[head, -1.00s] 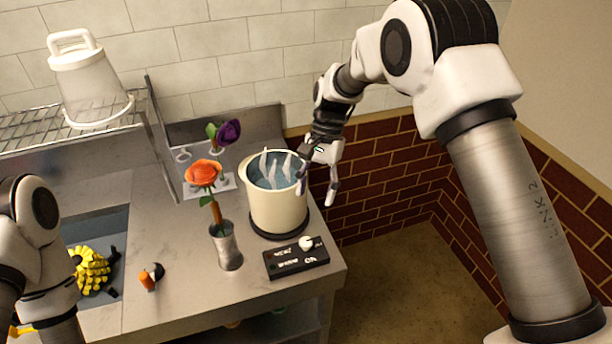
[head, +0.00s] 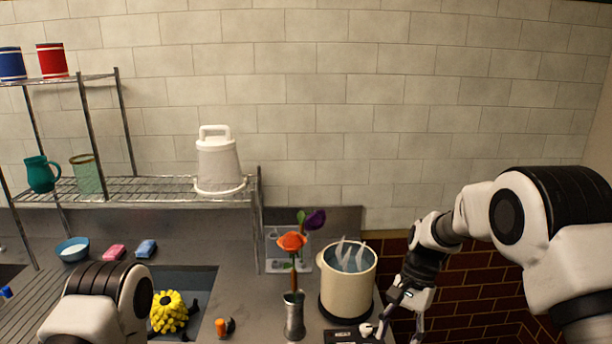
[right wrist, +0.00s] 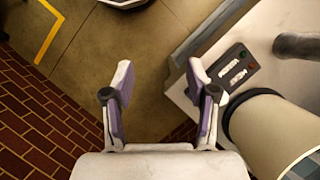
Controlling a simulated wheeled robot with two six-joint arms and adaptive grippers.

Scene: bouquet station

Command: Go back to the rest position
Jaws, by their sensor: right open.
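My right gripper (head: 402,318) is to the right of the cream pot (head: 347,287), past the counter's right edge, pointing down. In the right wrist view its two fingers (right wrist: 158,100) are apart with nothing between them, over the floor. My left arm shows at the lower left of the head view, but its gripper is out of view. The pot stands on a dark round base and holds water with pale steam-like wisps. An orange flower (head: 292,242) stands in a metal vase (head: 294,318) left of the pot. A purple flower (head: 315,220) is behind it.
A wire shelf (head: 150,188) holds a white lidded container (head: 217,162). A yellow scrubber-like bundle (head: 168,311) lies in the sink. Open floor (right wrist: 110,50) lies beside the counter.

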